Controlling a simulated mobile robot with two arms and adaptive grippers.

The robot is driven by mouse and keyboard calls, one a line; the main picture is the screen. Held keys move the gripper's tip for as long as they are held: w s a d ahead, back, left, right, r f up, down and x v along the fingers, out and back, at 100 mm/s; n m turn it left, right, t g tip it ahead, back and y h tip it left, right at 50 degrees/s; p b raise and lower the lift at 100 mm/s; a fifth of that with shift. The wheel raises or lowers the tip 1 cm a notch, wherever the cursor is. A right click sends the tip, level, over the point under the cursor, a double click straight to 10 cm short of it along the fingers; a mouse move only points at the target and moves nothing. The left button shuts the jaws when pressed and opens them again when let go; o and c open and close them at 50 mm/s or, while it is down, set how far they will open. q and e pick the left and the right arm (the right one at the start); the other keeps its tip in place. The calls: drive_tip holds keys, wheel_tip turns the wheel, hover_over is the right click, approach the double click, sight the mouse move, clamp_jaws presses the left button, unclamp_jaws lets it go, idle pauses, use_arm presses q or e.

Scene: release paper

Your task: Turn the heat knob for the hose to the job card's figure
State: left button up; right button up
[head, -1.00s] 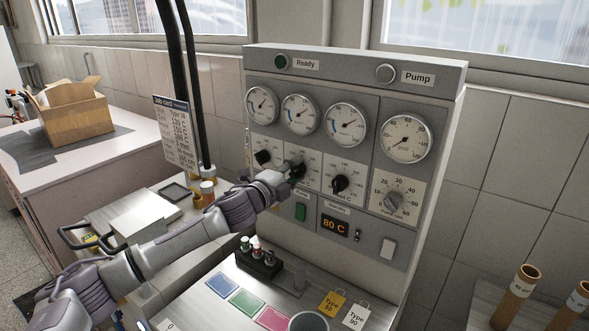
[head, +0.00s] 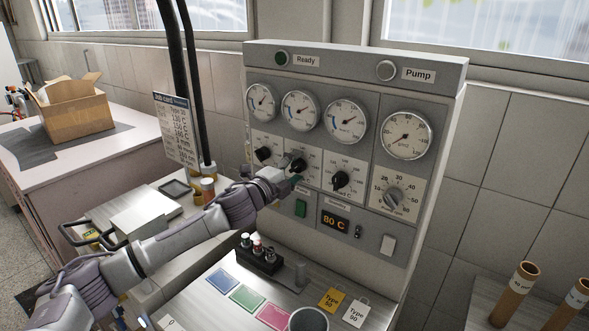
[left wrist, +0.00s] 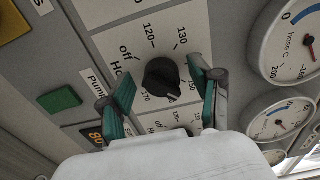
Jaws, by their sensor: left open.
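The control panel's black knob (left wrist: 162,80) sits between the spread teal fingers of my left gripper (left wrist: 160,92) in the left wrist view. Its scale shows off, 120, 130, 150 and 170; a label beginning "Ho" is partly covered. Its pointer faces lower right, near the 150 side; the exact figure is unclear. In the head view this is the second knob (head: 297,164), with my open left gripper (head: 292,181) just below it. A gauge marked "hose C" (left wrist: 303,42) is at the right. The job card (head: 177,130) hangs left of the panel; its small figures are hard to read.
Other black knobs (head: 341,180) flank this one, with a grey knob (head: 393,198) further right. A display (head: 334,222) reads 80 C. Below are coloured plates (head: 248,301) and a black holder (head: 259,261). Dark hoses (head: 199,90) stand left of the panel.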

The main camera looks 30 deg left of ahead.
use_arm(q)
drive_tip(key=shift+s, duration=0.1)
drive_tip(key=s+a, duration=0.1)
drive_tip(key=s, duration=1)
drive_tip(key=shift+s+a, duration=0.35)
drive_tip(key=shift+f, duration=0.1)
